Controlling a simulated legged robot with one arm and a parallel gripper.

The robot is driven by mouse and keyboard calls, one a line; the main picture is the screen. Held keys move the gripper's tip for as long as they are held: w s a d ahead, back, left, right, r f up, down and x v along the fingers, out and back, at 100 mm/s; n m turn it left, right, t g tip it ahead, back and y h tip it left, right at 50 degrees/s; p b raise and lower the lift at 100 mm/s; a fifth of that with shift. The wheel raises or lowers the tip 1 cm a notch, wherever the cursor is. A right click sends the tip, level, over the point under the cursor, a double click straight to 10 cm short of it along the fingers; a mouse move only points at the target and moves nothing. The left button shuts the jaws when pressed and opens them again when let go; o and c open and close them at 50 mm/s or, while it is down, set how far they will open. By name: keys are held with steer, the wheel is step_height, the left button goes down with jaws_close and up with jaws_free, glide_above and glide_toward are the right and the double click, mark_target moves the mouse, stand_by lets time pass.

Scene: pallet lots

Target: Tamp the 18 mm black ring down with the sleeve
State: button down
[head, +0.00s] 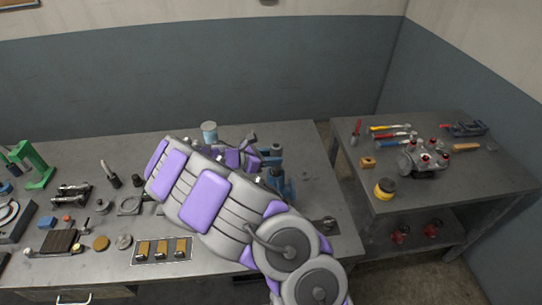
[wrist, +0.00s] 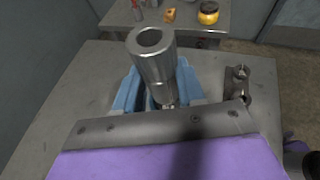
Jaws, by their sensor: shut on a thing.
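The steel sleeve (wrist: 154,62) is a bright hollow cylinder, leaning slightly in the wrist view, with its open bore facing up. My gripper (wrist: 168,102) is shut on the sleeve near its lower end, over the blue vise (wrist: 124,98). In the head view my gripper (head: 243,156) is at the far side of my arm, and the vise (head: 288,188) shows partly beside it. The 18 mm black ring cannot be made out; the vise area below the sleeve is hidden by the sleeve and gripper. I cannot tell whether the sleeve touches anything beneath it.
A dark metal fitting (wrist: 237,84) stands right of the vise. A pale blue-topped jar (head: 209,131) is behind my arm. Several tools and a green press (head: 38,168) fill the bench's left. A second table (head: 445,190) stands right, across a gap.

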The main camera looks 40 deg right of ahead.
mark_target(271, 173)
steer(key=shift+f+b, duration=0.7)
steer(key=shift+f, duration=2)
stand_by(1.2)
steer(key=shift+r+p, duration=0.45)
steer(key=shift+p, duration=0.15)
stand_by(0.8)
steer(key=shift+f, duration=0.6)
stand_by(0.4)
steer(key=shift+r, duration=0.5)
step_height(271, 173, up, 7)
steer(key=p, duration=0.5)
steer(key=shift+f, duration=0.15)
stand_by(0.7)
